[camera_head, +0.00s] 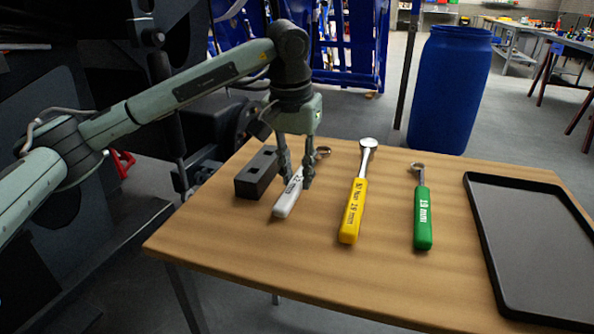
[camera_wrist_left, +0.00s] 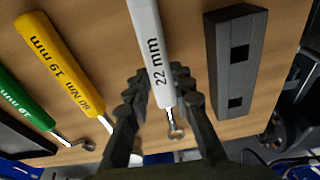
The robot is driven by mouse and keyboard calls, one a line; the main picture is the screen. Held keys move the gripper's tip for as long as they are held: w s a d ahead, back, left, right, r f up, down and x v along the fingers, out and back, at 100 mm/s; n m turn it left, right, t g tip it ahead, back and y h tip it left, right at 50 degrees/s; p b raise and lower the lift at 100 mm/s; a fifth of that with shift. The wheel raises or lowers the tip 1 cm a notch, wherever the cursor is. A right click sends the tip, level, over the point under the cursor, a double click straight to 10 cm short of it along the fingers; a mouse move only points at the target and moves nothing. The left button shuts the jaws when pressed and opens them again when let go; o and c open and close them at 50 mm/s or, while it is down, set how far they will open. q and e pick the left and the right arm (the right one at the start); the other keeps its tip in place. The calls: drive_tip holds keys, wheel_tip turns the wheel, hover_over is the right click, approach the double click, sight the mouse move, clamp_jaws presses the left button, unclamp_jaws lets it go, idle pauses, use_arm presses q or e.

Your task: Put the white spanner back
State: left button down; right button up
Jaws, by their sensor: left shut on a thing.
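The white spanner (camera_head: 287,197) lies at the left of the wooden table, its ring end pointing to the back. In the left wrist view its white handle (camera_wrist_left: 147,35) reads "22 mm". My left gripper (camera_head: 295,183) points down over the table and is shut on the white spanner, with a finger on each side of the handle. It also shows in the left wrist view (camera_wrist_left: 163,95). The spanner seems to be on or just above the table top; I cannot tell which. My right gripper is not in view.
A black block with square holes (camera_head: 257,173) lies just left of the white spanner. A yellow wrench (camera_head: 353,210) and a green spanner (camera_head: 422,215) lie to the right. A black tray (camera_head: 484,225) is at the table's right. A blue barrel (camera_head: 450,90) stands behind.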

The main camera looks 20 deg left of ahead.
use_arm(q)
drive_tip(key=c, duration=1.2)
unclamp_jaws()
drive_tip(key=shift+r, duration=0.1)
drive_tip(key=r, duration=0.4)
drive_tip(key=s+r, duration=0.1)
drive_tip(key=r, duration=0.6)
drive_tip(key=shift+s+r, duration=0.35)
drive_tip(key=shift+s, duration=0.05)
